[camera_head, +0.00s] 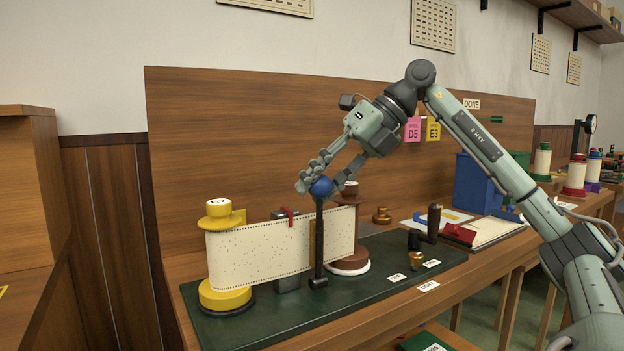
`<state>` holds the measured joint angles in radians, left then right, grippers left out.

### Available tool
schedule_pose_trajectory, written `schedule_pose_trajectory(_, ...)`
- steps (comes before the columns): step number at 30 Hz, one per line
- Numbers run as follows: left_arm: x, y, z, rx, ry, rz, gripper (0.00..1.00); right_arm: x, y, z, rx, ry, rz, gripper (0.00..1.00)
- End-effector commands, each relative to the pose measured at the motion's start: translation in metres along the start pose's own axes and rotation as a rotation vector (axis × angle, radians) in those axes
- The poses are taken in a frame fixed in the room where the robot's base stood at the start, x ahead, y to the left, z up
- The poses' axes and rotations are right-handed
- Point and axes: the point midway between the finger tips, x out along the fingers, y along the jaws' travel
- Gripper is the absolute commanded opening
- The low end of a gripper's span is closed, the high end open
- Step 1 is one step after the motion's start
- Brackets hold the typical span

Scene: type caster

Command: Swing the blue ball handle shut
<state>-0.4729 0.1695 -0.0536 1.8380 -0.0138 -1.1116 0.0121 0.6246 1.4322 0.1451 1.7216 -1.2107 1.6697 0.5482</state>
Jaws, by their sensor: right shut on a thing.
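The blue ball (321,188) sits on top of a dark upright lever (319,240), in front of a perforated paper strip (260,247). The strip runs between a yellow spool (225,295) at left and a brown spool (350,255) at right. My right gripper (322,186) reaches down from the upper right and is shut on the blue ball, one finger on its left and the other on its right. The lever's foot is low, at the front of the strip. My left gripper is not in view.
A green board (400,255) carries the spools. A dark crank handle (433,222) and a brass knob (381,215) stand to the right. A blue box (475,185) and a tray of paper (485,232) are farther right. A wooden panel (250,130) rises behind.

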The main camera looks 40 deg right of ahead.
Motion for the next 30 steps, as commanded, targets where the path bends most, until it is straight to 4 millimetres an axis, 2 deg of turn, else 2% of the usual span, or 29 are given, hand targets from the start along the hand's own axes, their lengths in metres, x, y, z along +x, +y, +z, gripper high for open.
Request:
schedule_pose_trajectory(14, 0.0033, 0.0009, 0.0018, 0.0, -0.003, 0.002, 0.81, 0.0035, -0.0018, -0.0043, 0.009, 0.023, -0.002, 0.0)
schedule_pose_trajectory(15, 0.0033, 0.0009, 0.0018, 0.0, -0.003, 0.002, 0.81, 0.0035, -0.0018, -0.0044, 0.009, 0.023, -0.002, 0.37)
schedule_pose_trajectory(19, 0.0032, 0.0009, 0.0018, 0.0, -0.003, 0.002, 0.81, 0.0026, -0.0015, -0.0037, 0.009, 0.02, -0.002, 0.54)
schedule_pose_trajectory(20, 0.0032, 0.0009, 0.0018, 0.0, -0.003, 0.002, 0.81, 0.0022, -0.0014, -0.0035, 0.008, 0.019, -0.002, 0.56)
schedule_pose_trajectory(30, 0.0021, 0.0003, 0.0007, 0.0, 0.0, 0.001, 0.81, -0.003, -0.0009, -0.002, 0.008, 0.012, -0.003, 0.56)
